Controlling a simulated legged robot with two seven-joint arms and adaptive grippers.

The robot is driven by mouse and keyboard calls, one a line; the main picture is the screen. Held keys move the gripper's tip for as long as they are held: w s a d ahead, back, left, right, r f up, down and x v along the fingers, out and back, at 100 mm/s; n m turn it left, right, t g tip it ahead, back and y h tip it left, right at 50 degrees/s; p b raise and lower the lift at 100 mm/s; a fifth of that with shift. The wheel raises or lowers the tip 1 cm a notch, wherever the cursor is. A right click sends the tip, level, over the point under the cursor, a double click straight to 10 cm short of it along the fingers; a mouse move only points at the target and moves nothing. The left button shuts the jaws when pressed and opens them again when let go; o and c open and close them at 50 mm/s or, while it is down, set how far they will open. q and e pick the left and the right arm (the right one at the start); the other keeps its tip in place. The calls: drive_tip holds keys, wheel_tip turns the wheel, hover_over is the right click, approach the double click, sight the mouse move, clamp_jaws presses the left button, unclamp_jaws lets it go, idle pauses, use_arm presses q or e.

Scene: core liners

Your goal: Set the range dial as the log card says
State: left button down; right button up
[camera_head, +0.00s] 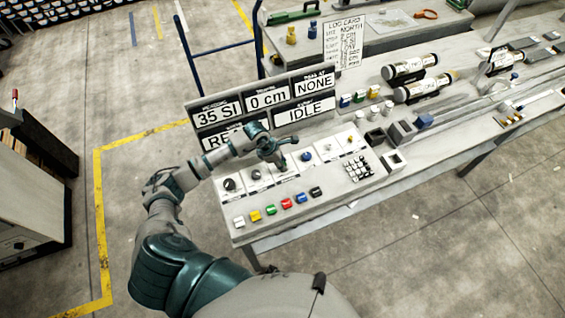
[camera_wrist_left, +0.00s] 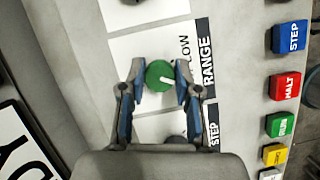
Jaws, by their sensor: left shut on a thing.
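The range dial (camera_wrist_left: 159,75) is a round green knob with a white pointer mark, beside the RANGE label in the left wrist view. The mark points right and slightly down, toward a partly hidden word ending in "LOW". My left gripper (camera_wrist_left: 159,82) has a finger on each side of the dial and is shut on it. In the head view my left gripper (camera_head: 272,157) is at the console panel and hides the dial. The log card (camera_head: 343,42) stands upright behind the console; its heading shows, but its small lines are hard to read. My right gripper is not in view.
Display boards (camera_head: 262,104) stand behind the panel, reading "35 SI", "0 cm", "NONE" and "IDLE". Several coloured buttons (camera_head: 286,203) line the front edge. Labelled core tubes (camera_head: 415,88) lie farther right on the bench.

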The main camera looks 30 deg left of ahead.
use_arm(q)
drive_tip(key=shift+s+a+f, duration=0.15)
drive_tip(key=shift+a, duration=0.05)
drive_tip(key=n+t+y, duration=0.1)
drive_tip(key=n, duration=0.3)
drive_tip(key=shift+d+n+p, duration=0.1)
drive_tip(key=shift+n+p, duration=0.2)
drive_tip(key=shift+n, duration=0.1)
drive_tip(key=n+y, duration=0.1)
drive_tip(key=n, duration=0.1)
drive_tip(key=n+t+y, duration=0.1)
drive_tip(key=n, duration=0.1)
drive_tip(key=shift+s+d+f, duration=0.1)
drive_tip(key=shift+d, duration=0.05)
drive_tip(key=shift+n+y+b, duration=0.35)
drive_tip(key=shift+n+y, duration=0.05)
drive_tip(key=shift+n, duration=1)
drive_tip(key=shift+s, duration=0.1)
drive_tip(key=shift+f, duration=0.1)
drive_tip(key=c, duration=0.8)
unclamp_jaws()
drive_tip(key=shift+r, duration=0.2)
